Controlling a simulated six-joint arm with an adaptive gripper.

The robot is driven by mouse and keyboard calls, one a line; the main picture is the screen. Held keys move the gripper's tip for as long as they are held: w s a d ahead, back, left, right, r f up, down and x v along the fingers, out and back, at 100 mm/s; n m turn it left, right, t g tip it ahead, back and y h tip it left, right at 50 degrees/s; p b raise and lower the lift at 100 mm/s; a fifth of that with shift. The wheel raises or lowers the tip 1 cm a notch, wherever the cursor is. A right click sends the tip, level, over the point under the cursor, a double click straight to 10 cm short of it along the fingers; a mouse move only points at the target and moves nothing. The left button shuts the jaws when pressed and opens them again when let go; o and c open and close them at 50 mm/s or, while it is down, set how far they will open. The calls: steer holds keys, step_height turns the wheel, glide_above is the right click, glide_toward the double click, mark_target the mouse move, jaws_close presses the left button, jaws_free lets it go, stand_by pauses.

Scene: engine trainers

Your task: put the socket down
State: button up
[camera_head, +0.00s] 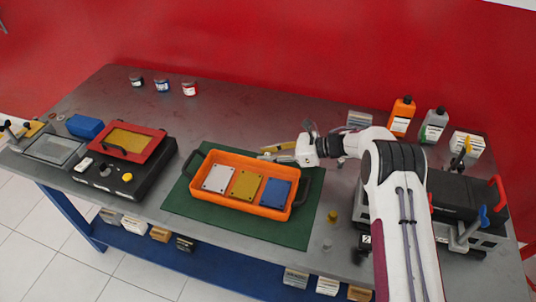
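My gripper (277,155) is at the end of my white and black arm, over the far right rim of the orange tray (222,208). It is small in this view, and I cannot tell whether its fingers are open or shut. A yellow piece (278,147) shows right beside the fingers; I cannot tell whether it is held or lies behind them. I cannot make out a socket for certain. A small gold-coloured cylinder (332,216) and a small silvery piece (327,245) stand on the bench (225,110) right of the green mat (180,200).
The tray holds grey, yellow and blue plates. A black device with a red frame (133,138) stands left. Jars stand at the back. Bottles (402,116) and a black machine with red and blue handles (455,195) stand right. The bench behind the tray is clear.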

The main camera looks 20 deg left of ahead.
steer(key=shift+d+r, duration=0.25)
steer(key=shift+d, duration=0.15)
steer(key=shift+v, duration=0.95)
step_height(320, 180, up, 7)
steer(key=shift+w+r, duration=0.1)
